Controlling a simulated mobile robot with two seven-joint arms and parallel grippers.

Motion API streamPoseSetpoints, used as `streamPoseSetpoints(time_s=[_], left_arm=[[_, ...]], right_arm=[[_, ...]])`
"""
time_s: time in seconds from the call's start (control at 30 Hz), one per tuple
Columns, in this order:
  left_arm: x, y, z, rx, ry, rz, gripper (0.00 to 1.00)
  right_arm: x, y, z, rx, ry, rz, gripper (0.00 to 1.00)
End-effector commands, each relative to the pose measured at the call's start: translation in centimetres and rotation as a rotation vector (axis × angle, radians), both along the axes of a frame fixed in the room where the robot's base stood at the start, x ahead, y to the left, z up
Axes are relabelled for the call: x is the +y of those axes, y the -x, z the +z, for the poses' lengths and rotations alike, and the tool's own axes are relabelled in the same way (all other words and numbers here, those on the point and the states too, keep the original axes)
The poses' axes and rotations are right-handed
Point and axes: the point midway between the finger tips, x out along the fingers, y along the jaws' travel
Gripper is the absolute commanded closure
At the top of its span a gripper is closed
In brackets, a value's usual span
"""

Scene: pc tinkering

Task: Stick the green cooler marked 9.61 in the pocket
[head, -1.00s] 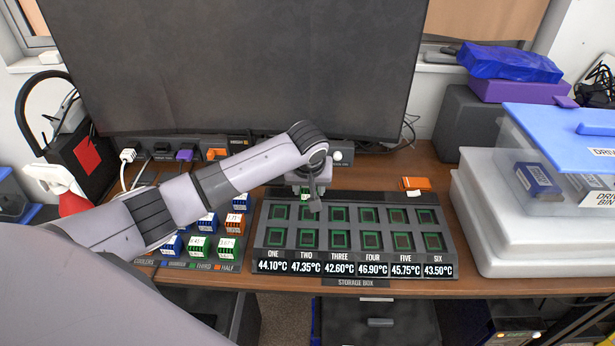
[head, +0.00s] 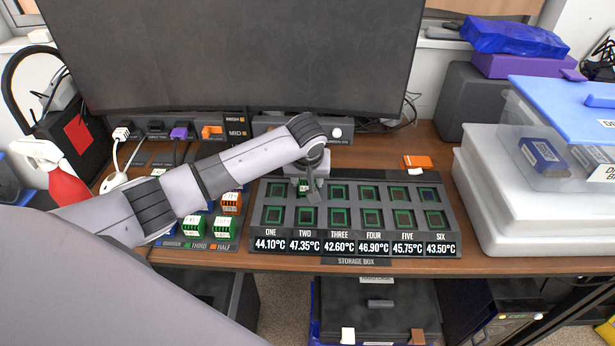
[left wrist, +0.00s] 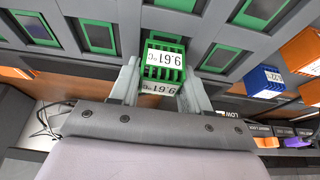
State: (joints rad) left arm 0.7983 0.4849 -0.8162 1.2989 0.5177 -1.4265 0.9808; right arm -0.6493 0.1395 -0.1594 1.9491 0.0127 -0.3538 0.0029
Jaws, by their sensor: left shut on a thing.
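The green cooler marked 9.61 (left wrist: 163,60) is held between the two fingers of my left gripper (left wrist: 160,80) in the left wrist view. In the head view my left gripper (head: 309,190) is at the back row of the storage box (head: 290,204), by the column labelled TWO. The cooler is partly hidden there, with a bit of it (head: 304,184) showing below the hand. It is over or at the back pocket of that column; I cannot tell how deep it sits. Neighbouring pockets with green frames (left wrist: 97,37) look empty. My right gripper is not in view.
Left of the box stand other coolers, including an orange one (head: 232,202) and green ones (head: 224,227). A monitor (head: 240,55) stands behind. A loose orange part (head: 417,162) lies behind the box. White storage bins (head: 520,220) stand to the right.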

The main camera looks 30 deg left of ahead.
Motion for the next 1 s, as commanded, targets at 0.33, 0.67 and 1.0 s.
streamPoseSetpoints(time_s=[0.33, 0.67, 1.0], left_arm=[[-0.01, -0.01, -0.37, 0.0, 0.0, 0.0, 0.85], [-0.01, -0.01, -0.77, -0.001, -0.001, -0.001, 0.4], [-0.02, 0.03, -0.75, 0.0, 0.0, 0.0, 0.24]], right_arm=[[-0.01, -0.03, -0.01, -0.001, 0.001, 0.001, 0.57], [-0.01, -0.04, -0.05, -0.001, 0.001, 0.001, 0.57], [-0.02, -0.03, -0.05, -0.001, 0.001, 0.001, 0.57]])
